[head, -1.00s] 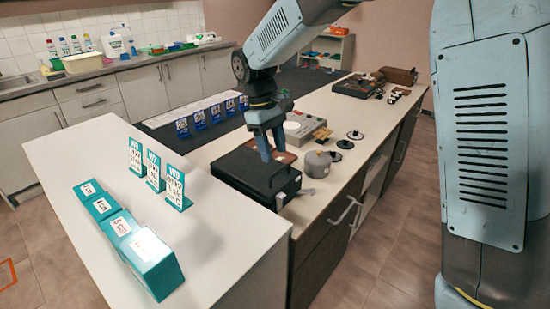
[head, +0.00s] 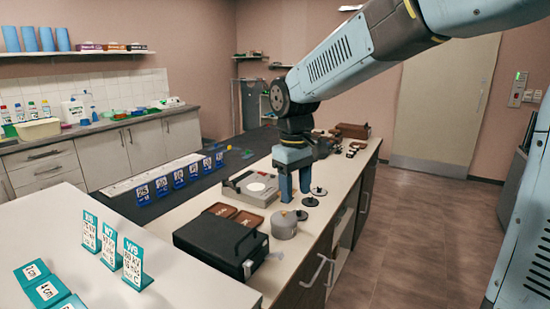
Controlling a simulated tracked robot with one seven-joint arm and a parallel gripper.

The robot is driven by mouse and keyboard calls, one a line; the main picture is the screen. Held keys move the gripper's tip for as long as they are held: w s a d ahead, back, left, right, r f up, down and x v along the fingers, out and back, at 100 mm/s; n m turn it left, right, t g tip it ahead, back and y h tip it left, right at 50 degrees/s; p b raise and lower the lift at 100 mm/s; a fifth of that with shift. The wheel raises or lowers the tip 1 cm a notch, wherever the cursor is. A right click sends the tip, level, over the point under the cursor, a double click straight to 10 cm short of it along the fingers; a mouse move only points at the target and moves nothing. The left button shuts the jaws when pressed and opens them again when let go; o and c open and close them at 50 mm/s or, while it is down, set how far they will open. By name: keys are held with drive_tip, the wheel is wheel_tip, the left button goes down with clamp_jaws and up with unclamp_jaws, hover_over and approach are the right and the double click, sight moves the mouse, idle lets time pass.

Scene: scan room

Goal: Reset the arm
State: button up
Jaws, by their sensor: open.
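My gripper (head: 294,187) hangs from my blue-grey arm (head: 345,55) and points down over the long counter. Its fingers are open, with nothing seen between them. The fingertips are above or just behind the grey round pot (head: 284,224), beside the black disc (head: 318,190); whether they touch anything I cannot tell. A black case (head: 215,240) with a handle stands nearer, left of the gripper. The arm is bent and reaches in from the upper right.
A grey device (head: 250,188) and brown trays (head: 235,214) stand beside the gripper. Teal sign stands (head: 108,243) are on the white counter at lower left. Blue stands (head: 180,178) line the dark surface. The floor (head: 410,240) at right is clear.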

drive_tip(key=s+d+r+m+t, duration=0.3)
drive_tip(key=s+d+m+t, duration=0.2)
drive_tip(key=s+d, duration=1.1)
drive_tip(key=d+m, duration=0.3)
drive_tip(key=shift+r+y, duration=0.2)
drive_tip(key=shift+y, duration=0.1)
